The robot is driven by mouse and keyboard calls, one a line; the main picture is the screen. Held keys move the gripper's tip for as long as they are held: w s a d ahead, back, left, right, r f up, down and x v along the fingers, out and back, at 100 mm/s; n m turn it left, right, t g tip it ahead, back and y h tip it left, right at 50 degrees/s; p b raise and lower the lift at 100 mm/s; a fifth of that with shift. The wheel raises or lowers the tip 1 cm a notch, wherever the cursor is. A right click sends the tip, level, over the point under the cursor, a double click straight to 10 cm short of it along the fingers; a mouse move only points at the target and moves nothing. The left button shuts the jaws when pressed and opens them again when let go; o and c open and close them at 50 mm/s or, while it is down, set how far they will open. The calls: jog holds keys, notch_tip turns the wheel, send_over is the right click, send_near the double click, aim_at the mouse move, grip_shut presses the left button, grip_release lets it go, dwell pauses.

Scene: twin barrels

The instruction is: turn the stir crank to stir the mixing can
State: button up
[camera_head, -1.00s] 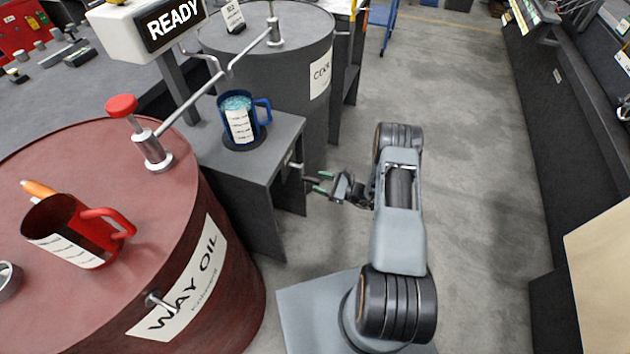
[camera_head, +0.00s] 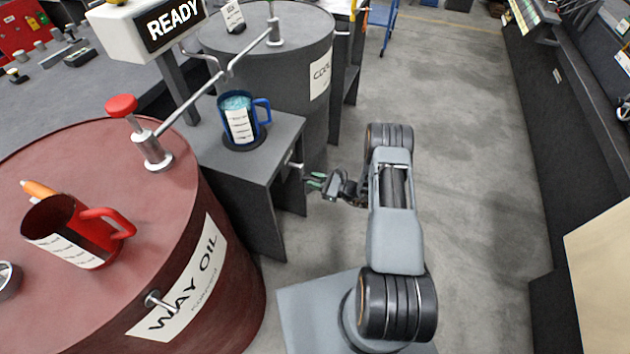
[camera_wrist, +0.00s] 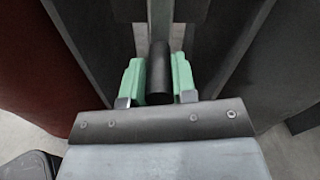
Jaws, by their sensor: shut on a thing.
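The mixing can (camera_head: 239,121) looks like a blue mug with a white label and blue contents. It stands upright on a round dark pad on the grey stand (camera_head: 285,133) between the two barrels. The stir crank (camera_head: 296,165) is a small metal arm on the stand's right side. In the wrist view its dark round grip (camera_wrist: 158,72) sits between the green fingers. My gripper (camera_head: 315,181) is beside the stand's right side, and in the wrist view my gripper (camera_wrist: 157,82) is shut on the crank grip. The head view shows the grip poorly.
A red barrel (camera_head: 225,275) labelled WAY OIL is at the left, with a red mug (camera_head: 66,225) on top. A grey barrel (camera_head: 265,62) stands behind. A READY sign (camera_head: 172,22) is above. The floor on the right is clear up to a dark bench (camera_head: 545,130).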

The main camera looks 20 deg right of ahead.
jog(key=shift+c, duration=1.1)
jog(key=shift+w+f+n+b, duration=0.1)
jog(key=shift+n+b, duration=0.2)
jog(key=shift+b, duration=0.05)
jog(key=shift+w+d+n+b, duration=0.25)
jog(key=shift+n+b, duration=0.25)
jog(key=shift+b, duration=0.15)
jog(key=w+d+r+n+b, duration=0.2)
jog(key=r+n+b, duration=0.4)
jog(key=n+b, duration=1.3)
jog(key=shift+w+d+r+b, duration=0.2)
jog(key=shift+w+b, duration=0.4)
jog(key=shift+b, duration=0.7)
